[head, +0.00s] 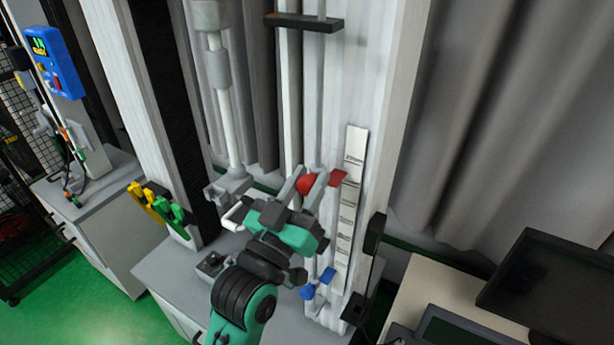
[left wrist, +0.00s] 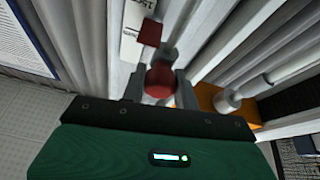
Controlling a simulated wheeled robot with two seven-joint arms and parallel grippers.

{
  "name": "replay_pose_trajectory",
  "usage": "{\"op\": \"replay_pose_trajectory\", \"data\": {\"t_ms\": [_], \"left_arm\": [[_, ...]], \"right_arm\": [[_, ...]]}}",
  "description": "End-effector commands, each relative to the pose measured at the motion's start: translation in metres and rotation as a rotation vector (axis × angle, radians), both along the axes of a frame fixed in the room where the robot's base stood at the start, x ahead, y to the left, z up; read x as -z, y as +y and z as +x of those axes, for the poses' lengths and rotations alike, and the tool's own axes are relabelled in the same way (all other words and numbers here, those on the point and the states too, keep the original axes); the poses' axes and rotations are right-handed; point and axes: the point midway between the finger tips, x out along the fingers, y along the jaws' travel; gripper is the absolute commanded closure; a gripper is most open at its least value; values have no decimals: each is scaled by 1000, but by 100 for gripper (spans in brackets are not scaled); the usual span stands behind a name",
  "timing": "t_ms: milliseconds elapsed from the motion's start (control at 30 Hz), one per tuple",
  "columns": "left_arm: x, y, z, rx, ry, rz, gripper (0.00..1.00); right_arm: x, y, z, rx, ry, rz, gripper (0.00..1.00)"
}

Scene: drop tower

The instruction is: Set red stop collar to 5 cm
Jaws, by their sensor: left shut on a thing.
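The red stop collar (head: 306,184) sits on a vertical rod, with a red pointer flag (head: 338,178) reaching right to a white scale. My left gripper (head: 308,181) is shut on the red collar. The collar also shows in the left wrist view (left wrist: 160,78) between the two fingers (left wrist: 158,88), with its flag (left wrist: 150,32) beyond. The scale (head: 349,200) stands upright beside the rod; its marks are too small to read. A blue collar (head: 308,291) with a blue flag (head: 328,275) is lower on the same rod. My right gripper is not in view.
A black crossbar (head: 304,22) crosses the rod above. A grey column (head: 224,100) stands left of the rod. Yellow clips (head: 143,198) and green clips (head: 172,212) hang at the left. A dark monitor (head: 550,290) stands on a desk at the lower right.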

Motion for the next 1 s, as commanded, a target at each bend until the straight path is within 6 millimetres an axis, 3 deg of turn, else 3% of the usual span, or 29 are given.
{"op": "replay_pose_trajectory", "data": {"t_ms": [33, 433, 600, 933, 967, 1000], "left_arm": [[22, -1, 0, 1, 5, 4, 100], [106, -1, 0, 1, 5, 3, 100], [121, 0, 0, 1, 4, 3, 100], [121, -1, 0, 2, 4, 2, 100], [121, -1, 0, 2, 4, 2, 68], [121, -1, 0, 2, 3, 2, 60]], "right_arm": [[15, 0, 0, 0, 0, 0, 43], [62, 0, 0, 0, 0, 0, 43], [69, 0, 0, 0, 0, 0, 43], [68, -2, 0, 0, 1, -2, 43], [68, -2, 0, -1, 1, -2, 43], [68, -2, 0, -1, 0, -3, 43]]}}
